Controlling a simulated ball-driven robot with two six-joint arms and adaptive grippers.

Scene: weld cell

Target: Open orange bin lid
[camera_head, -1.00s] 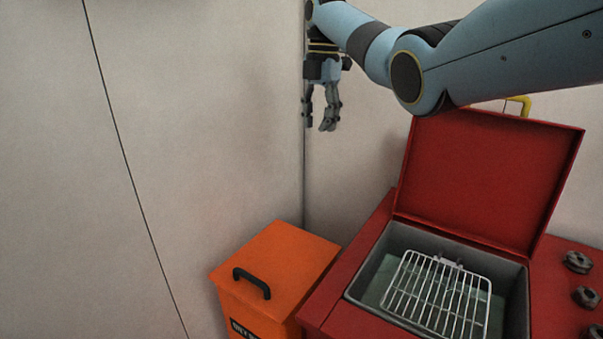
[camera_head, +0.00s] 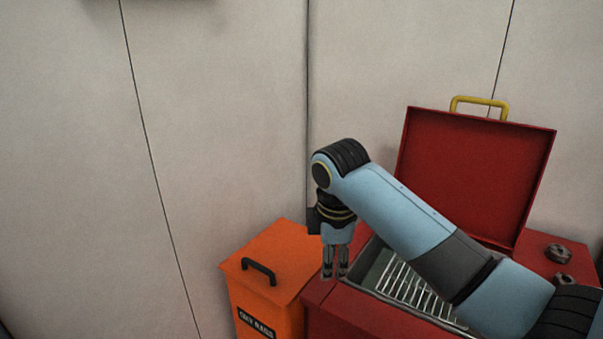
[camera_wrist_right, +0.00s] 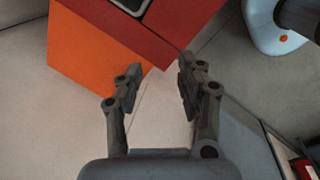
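The orange bin (camera_head: 290,248) stands left of the red station, its lid shut. A black handle (camera_head: 258,270) sits on the lid near its front left edge. My right gripper (camera_head: 335,272) points down just right of the bin, by the left edge of the red station. It appears apart from the handle. In the right wrist view my right gripper (camera_wrist_right: 159,70) is open and empty, its two fingers spread. The orange bin (camera_wrist_right: 95,48) shows there beyond the left finger; the handle is not in that view. My left gripper is not in view.
The red station (camera_head: 365,315) stands right of the bin with its red lid (camera_head: 475,175) raised, a yellow handle (camera_head: 480,103) on top. A wire rack (camera_head: 405,283) lies inside, partly hidden by my right arm. Pale walls (camera_head: 230,120) stand behind. Space above the bin is clear.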

